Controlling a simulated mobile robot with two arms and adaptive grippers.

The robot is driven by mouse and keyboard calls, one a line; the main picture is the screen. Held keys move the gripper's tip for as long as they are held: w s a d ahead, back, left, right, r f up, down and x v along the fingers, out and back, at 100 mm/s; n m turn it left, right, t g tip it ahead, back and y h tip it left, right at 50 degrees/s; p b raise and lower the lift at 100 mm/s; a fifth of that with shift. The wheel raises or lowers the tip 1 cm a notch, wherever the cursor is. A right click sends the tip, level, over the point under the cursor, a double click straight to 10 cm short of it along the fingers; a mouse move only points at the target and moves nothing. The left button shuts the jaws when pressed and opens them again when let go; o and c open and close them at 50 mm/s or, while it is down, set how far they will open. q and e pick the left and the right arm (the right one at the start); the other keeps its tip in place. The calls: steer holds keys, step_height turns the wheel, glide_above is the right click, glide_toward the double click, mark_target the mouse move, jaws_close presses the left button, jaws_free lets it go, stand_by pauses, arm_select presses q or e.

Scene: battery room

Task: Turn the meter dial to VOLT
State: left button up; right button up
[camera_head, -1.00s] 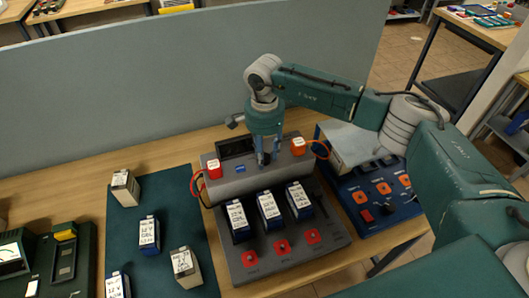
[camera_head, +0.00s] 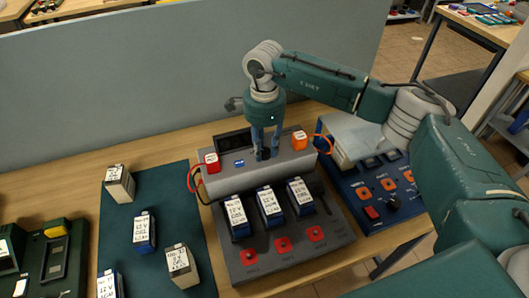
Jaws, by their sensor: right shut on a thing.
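The meter is a grey console (camera_head: 222,183) with a dark display (camera_head: 233,142) at its back, in the middle of the head view. My right gripper (camera_head: 265,149) points down onto the console's top, just right of the display. It is shut on a small black dial (camera_head: 264,154), mostly hidden between its fingers. A blue label (camera_head: 239,162) sits left of the dial. I cannot read the dial's markings or its pointer. My left gripper is out of view.
A red block (camera_head: 212,162) and an orange block (camera_head: 299,141) with cables flank the dial. Several labelled batteries (camera_head: 270,205) stand in the console's front, behind red buttons (camera_head: 282,244). More batteries stand on a green mat (camera_head: 150,195). A blue panel (camera_head: 365,218) is at right.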

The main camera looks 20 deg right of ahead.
mark_target(264, 151)
steer(key=m+b, duration=0.2)
steer(key=m, duration=0.1)
steer(key=shift+f+m, duration=0.1)
steer(key=shift+m, duration=0.2)
steer(key=shift+m+b, duration=0.95)
steer(key=shift+m, duration=0.45)
steer(key=shift+r, duration=0.2)
steer(key=o, duration=0.9)
step_height(264, 151, up, 12)
